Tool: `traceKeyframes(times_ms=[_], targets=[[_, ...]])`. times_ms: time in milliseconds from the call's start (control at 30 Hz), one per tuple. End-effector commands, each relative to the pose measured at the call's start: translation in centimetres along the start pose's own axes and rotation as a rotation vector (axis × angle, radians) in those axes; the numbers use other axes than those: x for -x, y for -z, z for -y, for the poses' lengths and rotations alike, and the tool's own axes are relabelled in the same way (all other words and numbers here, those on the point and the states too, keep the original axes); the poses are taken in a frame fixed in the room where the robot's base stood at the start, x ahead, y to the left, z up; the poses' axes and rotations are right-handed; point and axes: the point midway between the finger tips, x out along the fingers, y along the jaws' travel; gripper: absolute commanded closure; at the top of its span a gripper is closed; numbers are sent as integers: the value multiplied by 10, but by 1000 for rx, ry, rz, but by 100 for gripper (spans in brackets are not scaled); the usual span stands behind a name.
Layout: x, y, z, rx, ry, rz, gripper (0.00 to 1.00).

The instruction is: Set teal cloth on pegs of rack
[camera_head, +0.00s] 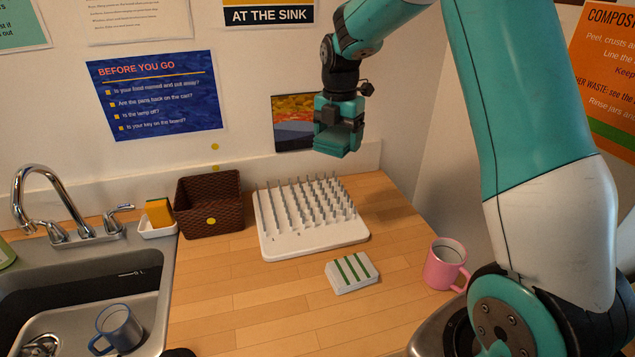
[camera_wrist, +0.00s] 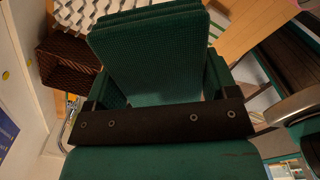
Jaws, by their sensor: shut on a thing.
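My gripper (camera_head: 338,140) is raised above the back right of the counter, shut on the teal cloth (camera_head: 332,142). The cloth looks folded, with stacked layers; it fills the middle of the wrist view (camera_wrist: 150,55) between the fingers (camera_wrist: 158,88). The white rack (camera_head: 315,238) with rows of upright grey pegs stands on the wooden counter against the back wall. The cloth is clear of the rack, high above its right part. In the wrist view part of the rack's pegs (camera_wrist: 90,14) shows behind the cloth, and the rest is hidden by it.
A brown woven basket (camera_head: 208,205) stands left of the rack, beside a sponge holder (camera_head: 158,222) and the sink (camera_head: 85,262). A white cloth with green stripes (camera_head: 351,272) lies in front of the rack. A pink mug (camera_head: 443,265) stands right.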

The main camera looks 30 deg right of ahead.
Motion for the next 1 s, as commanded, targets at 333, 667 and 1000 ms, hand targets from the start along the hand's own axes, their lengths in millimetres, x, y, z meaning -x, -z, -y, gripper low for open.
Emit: traceKeyframes(times_ms=[333, 667, 1000], targets=[[-36, 0, 0, 50, 7, -6, 43], [-126, 0, 1, 47, 5, -4, 43], [-169, -1, 2, 45, 3, -2, 43]])
